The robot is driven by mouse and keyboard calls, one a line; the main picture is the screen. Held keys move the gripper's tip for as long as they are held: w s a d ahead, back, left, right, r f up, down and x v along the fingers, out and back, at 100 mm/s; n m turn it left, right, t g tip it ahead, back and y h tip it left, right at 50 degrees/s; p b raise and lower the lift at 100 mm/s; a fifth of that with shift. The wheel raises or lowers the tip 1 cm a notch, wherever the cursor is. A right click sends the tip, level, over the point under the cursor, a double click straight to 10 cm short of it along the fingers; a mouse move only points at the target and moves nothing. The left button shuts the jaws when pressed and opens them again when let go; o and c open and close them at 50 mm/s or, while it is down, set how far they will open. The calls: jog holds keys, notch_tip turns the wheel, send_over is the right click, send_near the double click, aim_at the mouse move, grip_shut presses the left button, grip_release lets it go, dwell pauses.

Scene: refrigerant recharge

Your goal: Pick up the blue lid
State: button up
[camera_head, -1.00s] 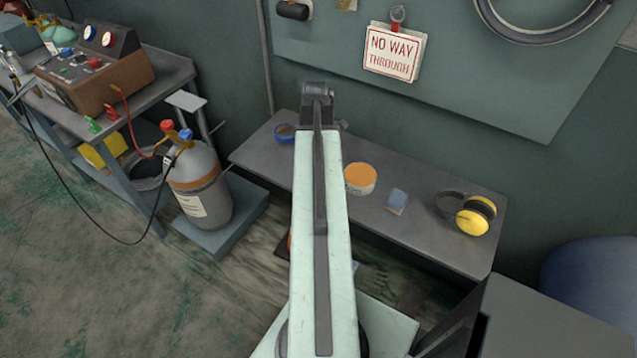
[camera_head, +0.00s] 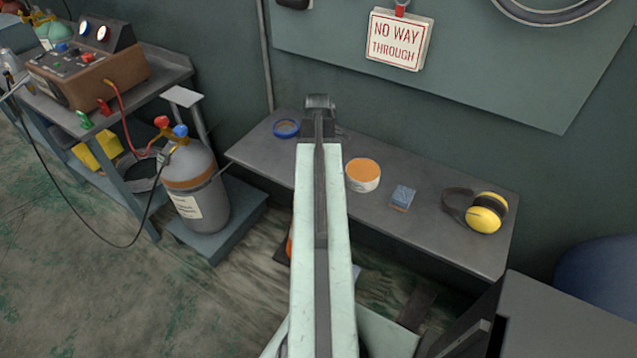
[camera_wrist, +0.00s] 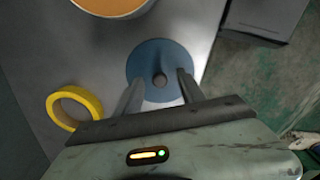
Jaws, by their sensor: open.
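The blue lid (camera_wrist: 147,58) is a flat round disc with a dark knob (camera_wrist: 159,79) at its middle. In the wrist view it lies on the grey bench top. My gripper (camera_wrist: 160,77) is open, with one finger on each side of the knob and a gap to it on both sides. Whether the fingertips reach down to the knob's height is unclear. In the head view my gripper (camera_head: 319,103) is over the back left of the bench. A blue ring shape (camera_head: 286,128) shows beside it there; I cannot tell if it is the lid.
A yellow tape roll (camera_wrist: 70,110) lies left of the lid. A white tub with an orange top (camera_head: 362,174), a blue block (camera_head: 402,197) and yellow ear muffs (camera_head: 484,213) stand along the bench (camera_head: 440,240). A gas cylinder (camera_head: 195,190) stands at left.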

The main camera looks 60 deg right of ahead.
grip_shut()
jog(key=shift+r, duration=0.1)
notch_tip(320, 180, up, 10)
jog(key=p, duration=1)
